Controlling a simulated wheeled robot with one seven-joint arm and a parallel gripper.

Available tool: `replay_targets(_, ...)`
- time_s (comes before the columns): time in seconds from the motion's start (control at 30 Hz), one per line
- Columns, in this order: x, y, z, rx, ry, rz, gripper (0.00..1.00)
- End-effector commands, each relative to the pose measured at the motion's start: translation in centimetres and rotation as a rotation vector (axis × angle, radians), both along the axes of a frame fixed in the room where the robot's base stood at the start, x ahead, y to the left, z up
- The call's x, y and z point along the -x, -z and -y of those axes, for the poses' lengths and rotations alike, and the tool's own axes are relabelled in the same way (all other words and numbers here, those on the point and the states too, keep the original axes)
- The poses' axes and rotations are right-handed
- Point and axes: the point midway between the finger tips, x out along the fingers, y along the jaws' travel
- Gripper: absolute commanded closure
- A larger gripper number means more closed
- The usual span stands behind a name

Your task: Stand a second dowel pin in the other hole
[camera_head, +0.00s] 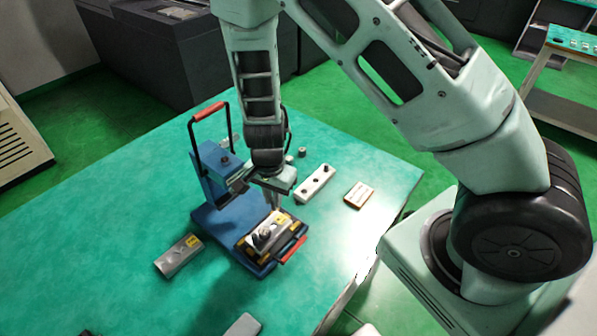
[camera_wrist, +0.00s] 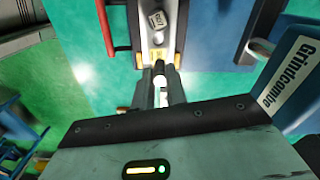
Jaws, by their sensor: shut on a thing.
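My gripper (camera_head: 272,204) hangs over the blue press, above the block on its base. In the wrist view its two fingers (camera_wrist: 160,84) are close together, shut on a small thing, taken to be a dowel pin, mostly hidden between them. The metal block (camera_head: 258,240) lies in a holder with yellow parts on the blue base (camera_head: 207,221); a dark part stands on it.
The press has a red-topped handle (camera_head: 208,112) left of my gripper; a red bar (camera_head: 294,249) is at its front. A pale block with dark holes (camera_head: 314,184), a small box (camera_head: 359,195) and a labelled grey block (camera_head: 179,256) lie around it. The table's left side is clear.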

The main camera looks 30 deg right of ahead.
Motion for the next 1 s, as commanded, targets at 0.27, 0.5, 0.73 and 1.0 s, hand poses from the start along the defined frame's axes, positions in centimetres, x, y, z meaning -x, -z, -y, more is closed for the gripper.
replay_targets(0.27,0.4,0.3,-1.4,-0.004,-0.024,0.001,1.0)
replay_targets(0.5,0.4,1.5,-1.3,-0.004,-0.023,0.001,1.0)
replay_targets(0.73,0.4,3.1,-1.3,-0.004,-0.023,0.001,1.0)
replay_targets(1.0,0.4,4.9,-1.3,-0.004,-0.023,0.001,1.0)
